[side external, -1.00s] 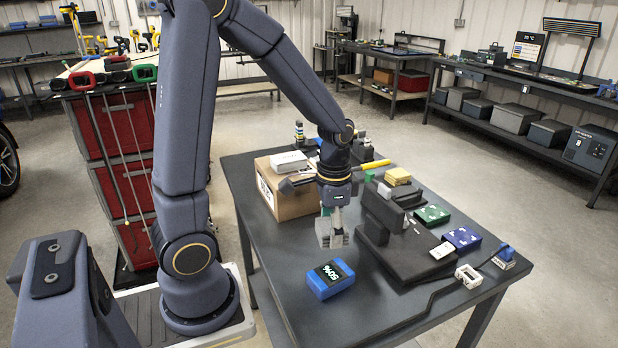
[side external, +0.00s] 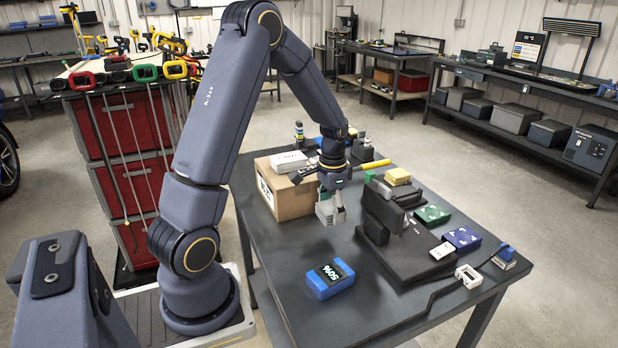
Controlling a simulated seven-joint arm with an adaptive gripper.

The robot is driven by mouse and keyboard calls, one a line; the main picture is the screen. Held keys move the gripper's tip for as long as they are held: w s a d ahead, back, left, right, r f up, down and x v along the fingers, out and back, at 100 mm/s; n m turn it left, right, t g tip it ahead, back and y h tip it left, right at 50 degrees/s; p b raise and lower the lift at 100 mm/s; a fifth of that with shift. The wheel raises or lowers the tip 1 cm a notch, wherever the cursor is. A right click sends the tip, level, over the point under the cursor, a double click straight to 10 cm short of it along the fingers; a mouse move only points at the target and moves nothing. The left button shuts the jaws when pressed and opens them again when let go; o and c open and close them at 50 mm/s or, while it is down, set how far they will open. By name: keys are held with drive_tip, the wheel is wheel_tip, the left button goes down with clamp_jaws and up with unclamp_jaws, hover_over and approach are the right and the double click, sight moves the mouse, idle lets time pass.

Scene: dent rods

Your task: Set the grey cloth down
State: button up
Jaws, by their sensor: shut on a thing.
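The grey cloth (side external: 331,213) hangs folded below my gripper (side external: 331,193) in the side external view. My gripper is shut on the cloth and points down. The cloth is between the cardboard box on the left and the black stand on the right. It seems to be a little above the dark table (side external: 296,245), but I cannot tell the exact gap. The fingertips are partly hidden by the cloth.
A cardboard box (side external: 288,198) with a white box (side external: 289,162) on top stands at left. A blue box (side external: 330,279) lies in front. A black stand (side external: 388,228) is at right, with green (side external: 432,214) and blue-purple (side external: 462,238) boxes beyond. The table's front left is clear.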

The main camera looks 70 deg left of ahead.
sight(333, 229)
drive_tip(key=shift+w+a+f, duration=0.2)
drive_tip(key=shift+w+f, duration=0.25)
drive_tip(key=shift+f, duration=0.05)
drive_tip(key=shift+w+f, duration=0.2)
drive_tip(key=shift+f, duration=1.55)
drive_tip(key=shift+f, duration=0.1)
drive_tip(key=o, duration=0.8)
drive_tip(key=shift+o, duration=0.2)
